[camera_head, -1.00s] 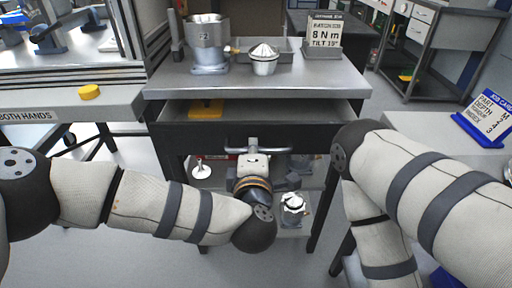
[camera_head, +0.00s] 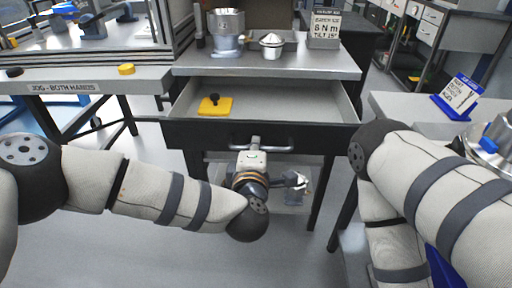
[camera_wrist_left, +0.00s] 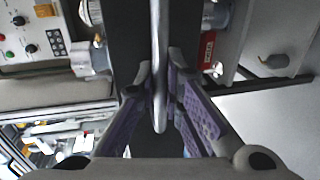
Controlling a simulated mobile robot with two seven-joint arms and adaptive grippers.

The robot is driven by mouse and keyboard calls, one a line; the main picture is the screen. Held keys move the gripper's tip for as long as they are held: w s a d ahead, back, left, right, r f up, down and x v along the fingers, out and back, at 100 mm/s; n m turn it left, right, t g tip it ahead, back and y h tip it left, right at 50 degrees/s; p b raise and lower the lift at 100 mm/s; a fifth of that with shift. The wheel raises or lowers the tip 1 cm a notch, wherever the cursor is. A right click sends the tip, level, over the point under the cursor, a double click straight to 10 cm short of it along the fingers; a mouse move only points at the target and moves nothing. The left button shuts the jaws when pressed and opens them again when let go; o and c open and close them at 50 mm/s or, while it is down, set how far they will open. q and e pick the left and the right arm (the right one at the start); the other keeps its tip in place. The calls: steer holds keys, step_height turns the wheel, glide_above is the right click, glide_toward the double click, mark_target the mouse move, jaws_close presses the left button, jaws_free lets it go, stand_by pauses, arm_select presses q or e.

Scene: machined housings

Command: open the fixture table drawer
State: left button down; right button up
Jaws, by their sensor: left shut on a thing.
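The fixture table drawer (camera_head: 330,134) has a dark front and hangs well out from under the grey table top (camera_head: 270,63). Its grey inside is visible, with a yellow block with a black knob (camera_head: 215,105) at the left. My left gripper (camera_wrist_left: 160,100) is shut on the drawer's bar handle (camera_wrist_left: 159,40), with purple-padded fingers on both sides of the bar. In the head view the handle (camera_head: 260,139) shows at the middle of the drawer front, with my left wrist right below it.
A metal housing (camera_head: 227,35), a small white-topped part (camera_head: 271,45) and a sign (camera_head: 324,28) stand on the table top. A bench with a yellow button (camera_head: 126,69) is at left. Another bench with a blue job card (camera_head: 458,97) is at right.

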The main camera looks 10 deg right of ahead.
arm_select(q)
steer(key=c, duration=1.7)
jaws_free()
steer(key=v, duration=1.2)
